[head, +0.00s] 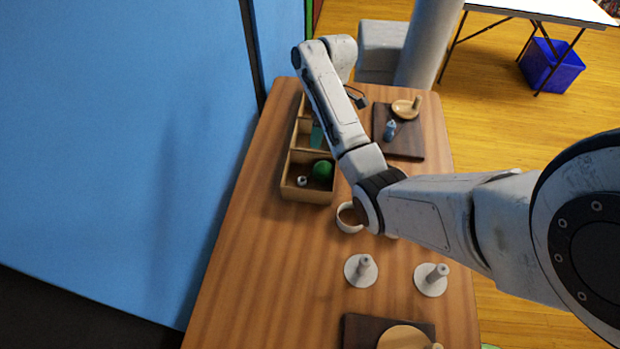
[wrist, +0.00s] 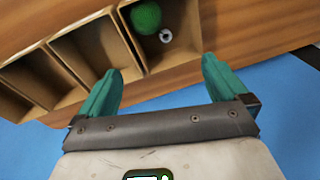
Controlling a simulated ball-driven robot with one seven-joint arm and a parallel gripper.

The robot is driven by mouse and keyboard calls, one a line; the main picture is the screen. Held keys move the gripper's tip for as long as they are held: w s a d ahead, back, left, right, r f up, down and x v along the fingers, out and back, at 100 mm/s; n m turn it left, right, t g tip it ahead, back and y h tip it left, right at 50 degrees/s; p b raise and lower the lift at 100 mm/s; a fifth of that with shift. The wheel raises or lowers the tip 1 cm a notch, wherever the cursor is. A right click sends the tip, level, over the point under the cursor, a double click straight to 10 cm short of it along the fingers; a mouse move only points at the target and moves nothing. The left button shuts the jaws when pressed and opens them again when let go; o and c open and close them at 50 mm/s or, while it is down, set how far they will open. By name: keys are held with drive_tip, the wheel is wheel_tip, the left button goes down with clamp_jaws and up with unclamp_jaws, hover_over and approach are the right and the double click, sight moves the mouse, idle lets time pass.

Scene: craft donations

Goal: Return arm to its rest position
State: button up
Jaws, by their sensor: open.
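My gripper (wrist: 160,65) shows in the wrist view with its two teal fingers spread apart and nothing between them. Its fingertips point toward the divided wooden box (wrist: 185,75). In the head view my arm reaches in from the right, bends over the table, and partly hides the box (head: 308,196). A teal patch shows beside my arm over the box's middle; I cannot tell there whether it is a finger. The end compartment holds a green ball (wrist: 146,17) and a small white ring-shaped item (wrist: 166,36). The neighbouring compartments look empty in the wrist view.
On the wooden table (head: 250,270) stand a pale cup (head: 347,218), partly behind my arm, and two white pegged discs (head: 361,270) (head: 431,280). A dark board (head: 405,148) at the back holds a small blue item (head: 390,129) and a wooden pegged disc (head: 403,108). A blue wall (head: 130,130) is left.

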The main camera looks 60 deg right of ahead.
idle(0.3)
drive_tip(key=s+a+f+b, duration=0.1)
drive_tip(key=a+f, duration=0.2)
drive_tip(key=a, duration=0.4)
drive_tip(key=s+a+f+m, duration=0.1)
drive_tip(key=s+a+f, duration=0.1)
drive_tip(key=a+f, duration=0.3)
drive_tip(key=s+a+f+b, duration=0.1)
drive_tip(key=a+f, duration=0.1)
drive_tip(key=a, duration=0.6)
drive_tip(key=s+a+m+h+b, duration=0.2)
drive_tip(key=s+a, duration=0.6)
drive_tip(key=s, duration=0.5)
drive_tip(key=shift+s+a, duration=0.15)
drive_tip(key=shift+a, duration=0.25)
drive_tip(key=shift+f, duration=0.1)
